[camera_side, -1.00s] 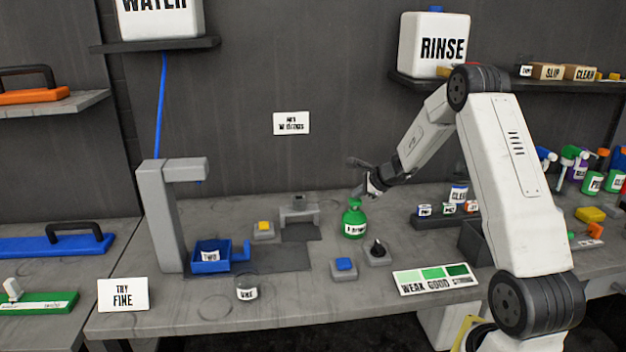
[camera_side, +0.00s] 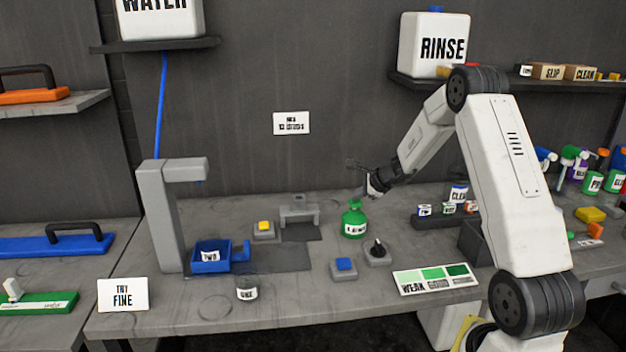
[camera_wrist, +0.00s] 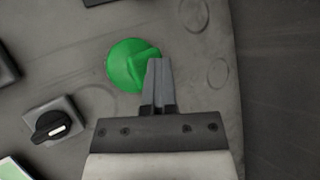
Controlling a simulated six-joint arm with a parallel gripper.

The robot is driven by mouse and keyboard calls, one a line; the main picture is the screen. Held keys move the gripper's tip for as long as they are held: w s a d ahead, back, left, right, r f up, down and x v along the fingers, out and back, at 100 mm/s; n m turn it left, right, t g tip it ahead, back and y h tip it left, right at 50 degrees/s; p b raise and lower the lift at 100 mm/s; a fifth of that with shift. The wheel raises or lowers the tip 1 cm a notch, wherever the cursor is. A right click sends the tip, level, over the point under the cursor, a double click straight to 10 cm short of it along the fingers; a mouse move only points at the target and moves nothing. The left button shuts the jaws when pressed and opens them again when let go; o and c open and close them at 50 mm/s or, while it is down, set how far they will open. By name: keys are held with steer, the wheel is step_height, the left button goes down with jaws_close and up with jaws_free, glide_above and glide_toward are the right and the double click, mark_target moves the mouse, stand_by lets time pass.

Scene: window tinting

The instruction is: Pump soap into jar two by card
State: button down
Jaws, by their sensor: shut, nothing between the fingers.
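The green soap bottle (camera_side: 354,223) stands upright on the bench, and its round top shows in the wrist view (camera_wrist: 130,65). My gripper (camera_side: 362,190) is shut and empty, right above the bottle's top. In the wrist view my shut fingers (camera_wrist: 159,66) overlap the bottle's right side; I cannot tell if they touch it. A blue tray (camera_side: 224,265) holds a jar labelled TWO (camera_side: 210,255) under the grey tap stand (camera_side: 160,220). A clear jar labelled ONE (camera_side: 247,293) stands in front of it. The card (camera_side: 291,124) on the wall is too small to read fully.
A black knob (camera_side: 377,248) on a grey base and a blue button (camera_side: 344,264) sit in front of the bottle. A yellow button (camera_side: 264,226) is at its left. A WEAK-GOOD colour chart (camera_side: 437,279) lies at the front edge.

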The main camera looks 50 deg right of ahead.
mark_target(358, 201)
steer(key=shift+r, duration=1.2)
steer(key=shift+r, duration=0.2)
steer(key=shift+r, duration=2.35)
stand_by(0.8)
step_height(358, 201, up, 4)
steer(key=shift+f, duration=0.1)
steer(key=shift+f, duration=0.15)
stand_by(0.4)
steer(key=shift+f, duration=4.3)
